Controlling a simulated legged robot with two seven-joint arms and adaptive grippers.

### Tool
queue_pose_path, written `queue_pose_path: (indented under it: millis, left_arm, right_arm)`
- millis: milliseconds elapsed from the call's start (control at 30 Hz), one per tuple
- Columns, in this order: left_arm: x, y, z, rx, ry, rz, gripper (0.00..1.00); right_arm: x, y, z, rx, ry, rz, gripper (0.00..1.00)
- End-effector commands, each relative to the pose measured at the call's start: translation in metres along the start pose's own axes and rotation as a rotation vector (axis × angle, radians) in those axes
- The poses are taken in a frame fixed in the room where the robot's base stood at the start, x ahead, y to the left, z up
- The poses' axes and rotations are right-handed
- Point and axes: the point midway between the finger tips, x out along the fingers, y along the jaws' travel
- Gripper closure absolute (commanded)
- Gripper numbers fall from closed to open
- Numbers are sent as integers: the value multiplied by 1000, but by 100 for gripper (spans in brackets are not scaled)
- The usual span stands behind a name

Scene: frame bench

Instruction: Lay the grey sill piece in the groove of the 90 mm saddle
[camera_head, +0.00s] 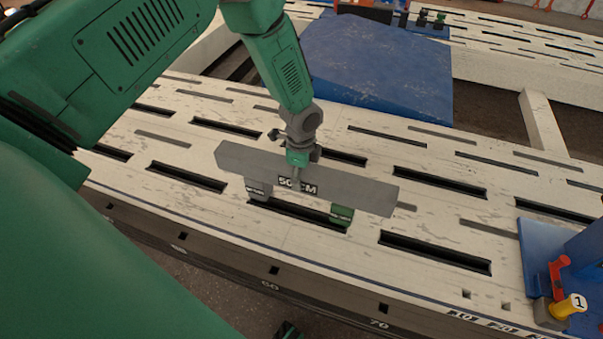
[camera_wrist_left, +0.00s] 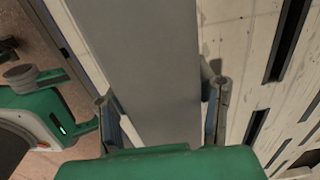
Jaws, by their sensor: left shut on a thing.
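The grey sill piece (camera_head: 350,189), a long bar marked "50 CM", is held level across the slotted bench. My left gripper (camera_head: 296,172) is shut on it near its middle, from above. The left wrist view shows the bar (camera_wrist_left: 150,70) between the two fingers (camera_wrist_left: 162,100). A grey saddle (camera_head: 259,190) stands under the bar's left half and a green saddle (camera_head: 342,215) under its right half. The bar hides their tops, so I cannot tell whether it touches them or lies in a groove. Their size labels are too small to read. My right gripper is not clearly in view.
The pale bench top (camera_head: 440,220) has many dark slots and a numbered front edge. A blue wedge-shaped block (camera_head: 375,65) lies behind the arm. A blue fixture (camera_head: 545,250) with red and yellow parts (camera_head: 570,306) stands at the right. The top between is clear.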

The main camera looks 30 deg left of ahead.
Motion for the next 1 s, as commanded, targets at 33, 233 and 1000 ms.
queue_pose_path:
  millis: [33,233,1000]
  left_arm:
    - [-1,-2,0,-1,2,-5,100]
    - [0,-2,0,-1,2,-5,100]
    - [-23,-1,0,-1,0,-1,25]
  right_arm:
    - [0,0,0,0,0,0,60]
    - [0,0,0,0,0,0,60]
    - [0,0,2,0,3,0,60]
